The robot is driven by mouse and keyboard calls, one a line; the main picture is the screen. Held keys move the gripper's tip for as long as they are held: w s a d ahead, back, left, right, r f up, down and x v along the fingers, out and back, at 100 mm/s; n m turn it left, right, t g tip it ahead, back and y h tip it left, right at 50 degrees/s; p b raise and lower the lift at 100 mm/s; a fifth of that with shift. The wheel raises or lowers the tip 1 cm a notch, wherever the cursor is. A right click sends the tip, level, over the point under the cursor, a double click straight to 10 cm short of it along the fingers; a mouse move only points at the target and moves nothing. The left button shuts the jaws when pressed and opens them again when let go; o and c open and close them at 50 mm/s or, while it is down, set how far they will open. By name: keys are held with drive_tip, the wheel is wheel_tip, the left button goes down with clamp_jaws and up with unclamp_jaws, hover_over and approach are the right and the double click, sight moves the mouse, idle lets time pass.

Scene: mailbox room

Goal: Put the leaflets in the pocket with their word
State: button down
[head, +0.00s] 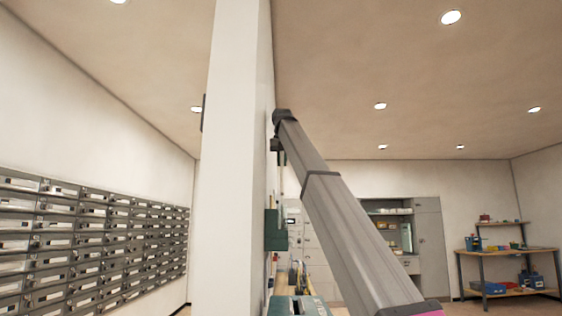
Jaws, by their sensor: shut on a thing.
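My arm rises from the bottom right to a dark joint near the picture's middle; I do not see my gripper's fingers. No leaflets can be made out. A dark green box-like thing (276,231) sits against the right side of the white pillar. Another green thing with pale marks (299,306) is cut off by the bottom edge. I cannot tell whether either is a pocket, and no word is readable.
A white pillar (232,170) splits the view. Rows of grey mailboxes (90,240) line the left wall. At the back right are a grey cabinet (430,245) and a workbench (508,254) with blue bins (530,280). Between pillar and arm, the bottom is cluttered.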

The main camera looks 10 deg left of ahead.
sight(282, 165)
drive_tip(key=shift+f, duration=6.35)
drive_tip(key=c, duration=1.1)
unclamp_jaws()
drive_tip(key=shift+r, duration=0.15)
drive_tip(key=v, duration=1)
drive_tip(key=shift+s+r, duration=0.15)
drive_tip(key=shift+s, duration=0.1)
